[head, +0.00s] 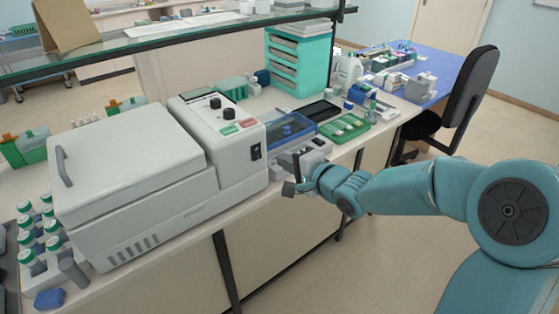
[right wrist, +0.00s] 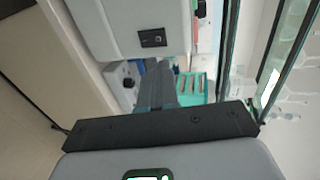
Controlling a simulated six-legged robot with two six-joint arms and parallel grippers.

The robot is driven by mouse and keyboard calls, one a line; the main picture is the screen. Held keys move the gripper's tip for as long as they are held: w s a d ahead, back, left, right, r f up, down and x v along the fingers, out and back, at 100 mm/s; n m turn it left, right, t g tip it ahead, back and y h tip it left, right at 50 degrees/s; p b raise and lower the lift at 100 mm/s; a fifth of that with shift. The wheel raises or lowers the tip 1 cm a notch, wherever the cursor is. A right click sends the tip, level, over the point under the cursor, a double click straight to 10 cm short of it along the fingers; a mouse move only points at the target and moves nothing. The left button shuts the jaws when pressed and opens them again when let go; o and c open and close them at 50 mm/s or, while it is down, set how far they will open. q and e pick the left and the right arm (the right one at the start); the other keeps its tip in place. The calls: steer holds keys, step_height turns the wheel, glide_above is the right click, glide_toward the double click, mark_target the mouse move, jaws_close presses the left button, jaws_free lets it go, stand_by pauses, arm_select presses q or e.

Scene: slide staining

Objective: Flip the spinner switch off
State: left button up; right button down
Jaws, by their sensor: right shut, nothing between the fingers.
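The spinner (head: 130,170) is a large off-white machine with a closed lid at the left of the bench. Its control housing (head: 190,120) has two black knobs and a red and a green button on top. The dark switch (head: 255,151) is on the housing's right end face. It also shows in the right wrist view (right wrist: 152,38), above the fingertips; its position is too small to tell. My right gripper (head: 290,188) is shut and empty, in front of the bench edge, below and right of the switch and apart from it. My left gripper is not in view.
A blue-lidded box (head: 288,128), a green tray (head: 344,128) and a black tablet (head: 316,111) lie right of the spinner. A teal drawer unit (head: 298,62) stands behind. A glass shelf (head: 180,40) spans above. The floor in front is clear.

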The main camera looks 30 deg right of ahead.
steer(key=v, duration=0.4)
steer(key=shift+r, duration=0.45)
steer(key=shift+s, duration=0.1)
